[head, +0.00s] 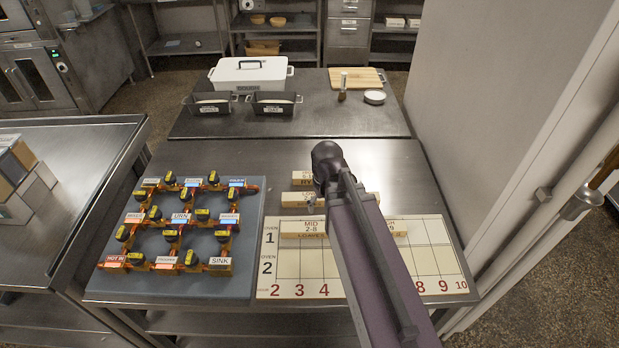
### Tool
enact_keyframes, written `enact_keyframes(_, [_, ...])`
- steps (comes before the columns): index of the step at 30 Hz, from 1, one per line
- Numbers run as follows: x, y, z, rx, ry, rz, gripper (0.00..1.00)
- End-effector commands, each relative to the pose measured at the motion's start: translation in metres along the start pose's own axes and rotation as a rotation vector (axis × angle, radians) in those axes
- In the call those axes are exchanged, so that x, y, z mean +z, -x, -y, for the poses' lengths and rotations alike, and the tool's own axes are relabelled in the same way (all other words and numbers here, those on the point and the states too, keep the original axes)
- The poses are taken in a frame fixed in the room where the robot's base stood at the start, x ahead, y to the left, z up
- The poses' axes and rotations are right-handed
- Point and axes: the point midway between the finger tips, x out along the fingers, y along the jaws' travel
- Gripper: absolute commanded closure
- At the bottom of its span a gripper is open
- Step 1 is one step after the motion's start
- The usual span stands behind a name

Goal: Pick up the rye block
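A pale wooden block (302,179) lies on the steel table behind the numbered board, in the head view. Its label is partly hidden by my arm but seems to read RYE. My purple arm crosses the picture from the bottom right and ends in a dark rounded joint just right of this block. My gripper is not seen, so whether it is open or shut does not show. The gap between arm and block cannot be judged.
A LOW block (295,200) lies in front of it. A grey board (245,200) with switches is left. Tins (272,105) stand behind; a wall (480,110) rises right.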

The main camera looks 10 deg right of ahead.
Motion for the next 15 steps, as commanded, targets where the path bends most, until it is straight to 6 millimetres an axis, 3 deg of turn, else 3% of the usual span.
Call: enact_keyframes(15, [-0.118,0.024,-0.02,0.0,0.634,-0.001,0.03])
